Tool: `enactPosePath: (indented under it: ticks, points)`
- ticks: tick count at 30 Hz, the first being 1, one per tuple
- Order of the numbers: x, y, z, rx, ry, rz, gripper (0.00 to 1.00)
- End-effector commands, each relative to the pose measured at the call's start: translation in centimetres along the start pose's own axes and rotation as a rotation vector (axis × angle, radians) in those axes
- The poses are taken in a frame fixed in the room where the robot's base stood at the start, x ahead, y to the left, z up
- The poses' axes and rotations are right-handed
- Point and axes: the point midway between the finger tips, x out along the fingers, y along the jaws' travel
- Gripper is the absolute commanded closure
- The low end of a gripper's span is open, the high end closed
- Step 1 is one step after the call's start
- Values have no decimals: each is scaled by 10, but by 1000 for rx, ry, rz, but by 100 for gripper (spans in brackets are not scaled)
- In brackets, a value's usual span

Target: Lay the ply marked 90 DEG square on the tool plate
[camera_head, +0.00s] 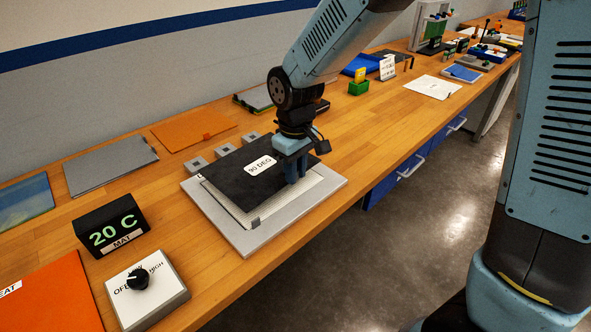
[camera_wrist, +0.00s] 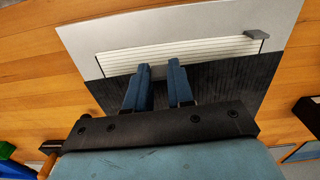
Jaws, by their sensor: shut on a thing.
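The black ply (camera_head: 232,177) with a white "90 DEG" label lies over the light grey tool plate (camera_head: 216,222) in the head view. A pale ribbed layer (camera_head: 270,207) shows between them along the front and right edges. My gripper (camera_head: 291,178) is shut on the ply near its right edge. In the wrist view, my gripper's blue fingers (camera_wrist: 160,68) meet the dark ply (camera_wrist: 235,82), with the pale ribbed layer (camera_wrist: 190,50) and the plate (camera_wrist: 190,18) beyond. I cannot tell whether the ply rests fully on the layer beneath.
A small grey tab (camera_wrist: 257,35) stands at the plate's corner. Small grey blocks (camera_head: 196,165) sit behind the plate. A "20 C" display (camera_head: 110,225) and a knob box (camera_head: 147,288) stand to the left. Orange (camera_head: 192,130) and grey (camera_head: 110,163) sheets lie behind.

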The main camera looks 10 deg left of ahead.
Motion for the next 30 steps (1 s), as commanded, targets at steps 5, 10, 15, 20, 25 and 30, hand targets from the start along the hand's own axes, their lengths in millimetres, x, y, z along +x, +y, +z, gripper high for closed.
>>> enactPosePath:
  ticks: [5, 10, 15, 20, 25, 30]
  points:
    - [0, 0, 0, 0, 0, 0, 100]
    - [2, 0, 0, 0, 0, 0, 100]
    - [7, 0, 0, 0, -1, 0, 100]
    - [11, -1, 0, -2, -2, 0, 100]
    - [16, -1, 0, -2, -1, 0, 100]
    - [20, -1, 0, -2, 0, 0, 100]
